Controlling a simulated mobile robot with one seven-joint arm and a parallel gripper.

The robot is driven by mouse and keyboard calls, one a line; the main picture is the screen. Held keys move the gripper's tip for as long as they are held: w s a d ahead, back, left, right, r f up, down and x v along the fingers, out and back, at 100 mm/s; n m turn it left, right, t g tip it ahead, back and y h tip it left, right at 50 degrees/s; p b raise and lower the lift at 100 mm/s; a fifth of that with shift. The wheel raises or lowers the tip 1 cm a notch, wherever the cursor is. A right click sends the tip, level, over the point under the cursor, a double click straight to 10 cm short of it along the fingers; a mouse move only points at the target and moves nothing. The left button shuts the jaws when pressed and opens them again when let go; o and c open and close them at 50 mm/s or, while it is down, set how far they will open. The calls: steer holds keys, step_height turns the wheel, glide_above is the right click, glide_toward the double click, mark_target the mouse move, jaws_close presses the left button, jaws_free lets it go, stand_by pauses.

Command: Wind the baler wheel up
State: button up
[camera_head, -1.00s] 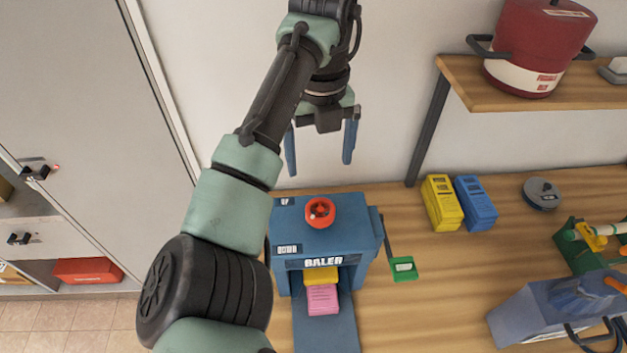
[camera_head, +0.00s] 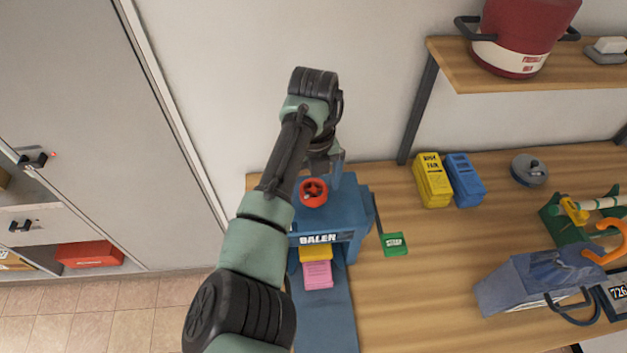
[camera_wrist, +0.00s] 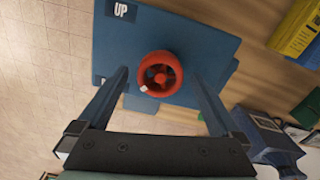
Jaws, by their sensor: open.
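The blue baler (camera_head: 343,215) stands on the wooden table, with a red wheel (camera_head: 313,192) on its top. In the wrist view the red wheel (camera_wrist: 160,74) lies between and just beyond the fingers, with a small white mark on its lower left rim. An "UP" label (camera_wrist: 121,11) is on the baler top in the wrist view. My gripper (camera_wrist: 158,95) is open and empty, its blue fingers on either side of the wheel; I cannot tell how far above it they are. In the head view my arm partly hides the baler's left side.
A yellow block (camera_head: 316,254) and a pink block (camera_head: 318,275) sit in the baler's front opening. A green tag (camera_head: 394,244) hangs at its right. Yellow (camera_head: 432,180) and blue (camera_head: 466,180) boxes stand behind right. A shelf (camera_head: 550,73) with a red pot (camera_head: 524,35) is above.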

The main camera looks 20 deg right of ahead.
steer(key=shift+c, duration=0.2)
steer(key=c, duration=1.3)
